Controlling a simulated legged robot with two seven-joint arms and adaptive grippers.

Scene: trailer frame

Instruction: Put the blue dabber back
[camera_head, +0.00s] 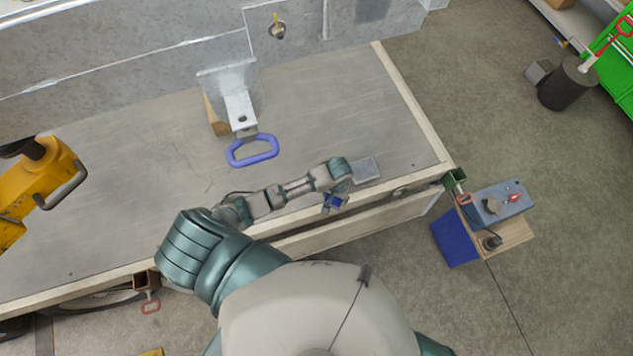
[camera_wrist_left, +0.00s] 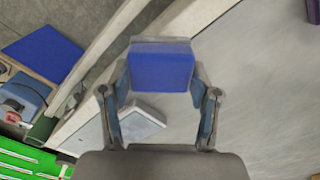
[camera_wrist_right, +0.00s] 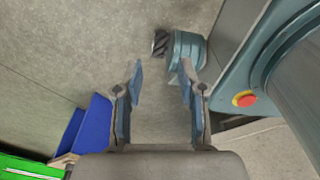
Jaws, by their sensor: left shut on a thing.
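The blue dabber (camera_wrist_left: 160,70) is a blue block held between the fingers of my left gripper (camera_wrist_left: 160,82) in the left wrist view. In the head view my left gripper (camera_head: 335,196) is above the table's front edge, and the dabber (camera_head: 336,203) shows as a small dark-blue piece at it, partly hidden. My right gripper (camera_wrist_right: 161,68) is open and empty over the bare floor in the right wrist view. It does not show in the head view.
A small grey plate (camera_head: 367,170) lies on the grey table (camera_head: 330,105) beside my left gripper. A blue handle (camera_head: 252,151) stands by a metal bracket. A stand with a blue panel (camera_head: 457,240) and blue-grey box (camera_head: 508,200) is off the right corner.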

